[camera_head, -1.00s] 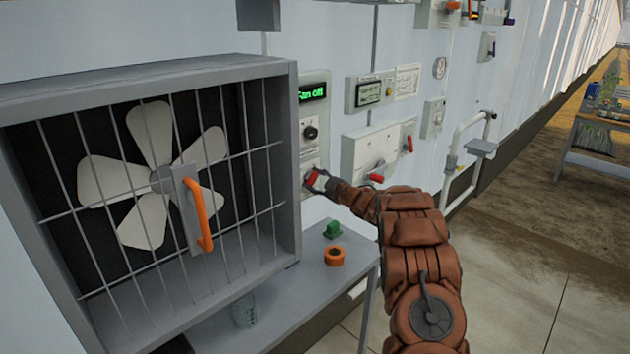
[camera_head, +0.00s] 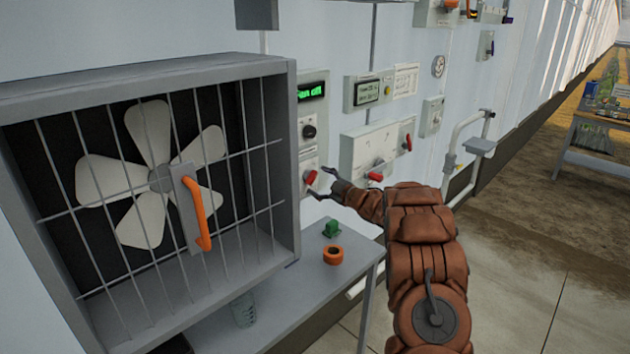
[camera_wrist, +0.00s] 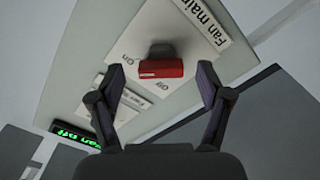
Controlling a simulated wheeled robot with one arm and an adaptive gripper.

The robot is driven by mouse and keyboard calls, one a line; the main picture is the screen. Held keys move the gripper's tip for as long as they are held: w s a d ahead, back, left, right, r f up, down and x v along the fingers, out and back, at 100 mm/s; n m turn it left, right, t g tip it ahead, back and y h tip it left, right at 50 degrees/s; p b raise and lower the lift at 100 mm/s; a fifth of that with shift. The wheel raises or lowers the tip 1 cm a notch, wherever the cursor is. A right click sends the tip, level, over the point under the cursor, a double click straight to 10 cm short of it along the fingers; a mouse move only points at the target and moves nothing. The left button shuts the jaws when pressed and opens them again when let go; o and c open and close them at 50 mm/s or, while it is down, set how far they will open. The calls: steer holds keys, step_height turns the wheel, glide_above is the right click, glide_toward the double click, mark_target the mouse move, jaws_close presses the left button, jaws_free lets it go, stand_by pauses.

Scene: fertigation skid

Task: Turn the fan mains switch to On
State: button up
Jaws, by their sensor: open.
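The fan mains switch is a red handle (camera_head: 311,177) on a pale panel right of the fan housing. In the wrist view the red handle (camera_wrist: 162,69) lies crosswise between and beyond my fingertips, with "On" at its left and "Off" below it. I cannot tell which mark it points to. My gripper (camera_head: 321,182) is open and empty, just in front of the handle and apart from it. Its two fingers (camera_wrist: 153,80) stand spread on either side in the wrist view. The green display (camera_head: 311,91) above the switch reads "Fan off".
A black knob (camera_head: 309,131) sits above the switch. The caged fan (camera_head: 155,180) with an orange handle stands close on the left. A grey shelf below bears an orange ring (camera_head: 333,255) and a green piece (camera_head: 332,229). Another box with red levers (camera_head: 375,177) is to the right.

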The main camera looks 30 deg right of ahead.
steer(key=v, duration=0.9)
stand_by(0.3)
step_height(320, 180, up, 5)
steer(key=s+a+m+g+h, duration=0.25)
steer(key=m+g+h, duration=0.25)
steer(key=m+h, duration=0.3)
steer(key=s+a+f+m+g+y, duration=0.1)
steer(key=s+a+g, duration=0.3)
steer(key=s+a, duration=0.7)
steer(key=s+a+f+m+g+y, duration=0.1)
steer(key=s+a+f+g, duration=0.2)
steer(key=s+a, duration=0.8)
steer(key=s+a+f+m+g+y, duration=0.1)
steer(key=s+a+g, duration=0.6)
steer(key=s, duration=1.7)
steer(key=a+f+y, duration=0.1)
steer(key=a, duration=0.3)
steer(key=shift+s+a, duration=0.35)
steer(key=shift+a, duration=0.05)
steer(key=shift+f, duration=0.1)
